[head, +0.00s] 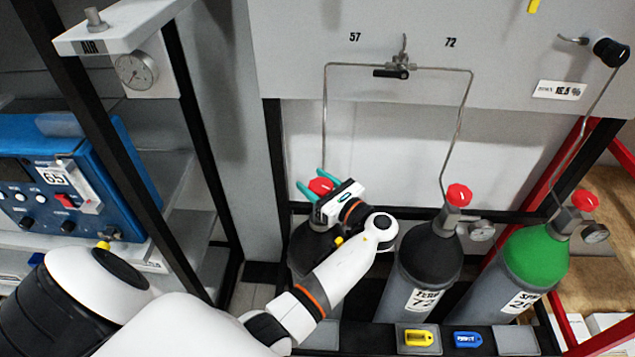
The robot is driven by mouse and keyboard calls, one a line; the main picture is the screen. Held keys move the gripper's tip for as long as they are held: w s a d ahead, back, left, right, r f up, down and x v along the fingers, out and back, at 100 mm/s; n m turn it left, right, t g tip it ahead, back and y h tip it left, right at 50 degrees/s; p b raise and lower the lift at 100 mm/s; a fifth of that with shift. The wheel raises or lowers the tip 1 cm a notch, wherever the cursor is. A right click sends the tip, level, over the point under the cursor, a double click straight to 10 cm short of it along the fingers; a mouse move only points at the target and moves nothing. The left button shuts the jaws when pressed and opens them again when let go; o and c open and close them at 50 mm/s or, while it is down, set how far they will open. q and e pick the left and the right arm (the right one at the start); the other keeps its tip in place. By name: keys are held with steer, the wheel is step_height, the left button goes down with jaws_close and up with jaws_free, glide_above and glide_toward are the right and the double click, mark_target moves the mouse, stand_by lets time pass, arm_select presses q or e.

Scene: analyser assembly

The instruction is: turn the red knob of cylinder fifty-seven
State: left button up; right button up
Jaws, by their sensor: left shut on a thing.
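The red knob (319,185) of the left cylinder sits below the number 57 on the panel, at the end of a thin metal pipe. My left gripper (314,184) is shut on this knob, with one teal finger on each side of it. The dark cylinder fifty-seven (304,252) is partly hidden behind my left gripper and forearm. Its label and gauge do not show. My right gripper is out of the picture.
Cylinder 72 (427,258) with its own red knob (459,194) stands to the right. A green-topped cylinder (536,255) is farther right, beside a red frame. A blue analyser (70,190) is on the left behind a black post. Yellow (418,338) and blue tags lie in front.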

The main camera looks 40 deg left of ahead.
arm_select(q)
steer(key=n+g+b, duration=0.1)
steer(key=n+g, duration=0.2)
steer(key=g, duration=0.1)
steer(key=shift+s+g, duration=0.1)
steer(key=shift+g, duration=0.2)
steer(key=g, duration=0.1)
steer(key=n+g, duration=0.1)
steer(key=shift+s+f+n+g+b, duration=0.1)
steer(key=shift+s+n+g+b, duration=0.05)
steer(key=shift+n+g+b, duration=0.2)
steer(key=n+g+b, duration=0.1)
steer(key=g, duration=0.1)
steer(key=n+g+h+b, duration=0.1)
steer(key=g, duration=0.1)
steer(key=shift+s+d+f+n+b, duration=0.1)
steer(key=shift+s+n+b, duration=0.1)
steer(key=shift+n+b, duration=0.15)
steer(key=shift+s+n+g+h+b, duration=0.15)
steer(key=shift+n+g+h+b, duration=0.65)
steer(key=shift+g, duration=0.25)
steer(key=shift+r, duration=0.2)
steer(key=o, duration=1)
steer(key=shift+c, duration=0.2)
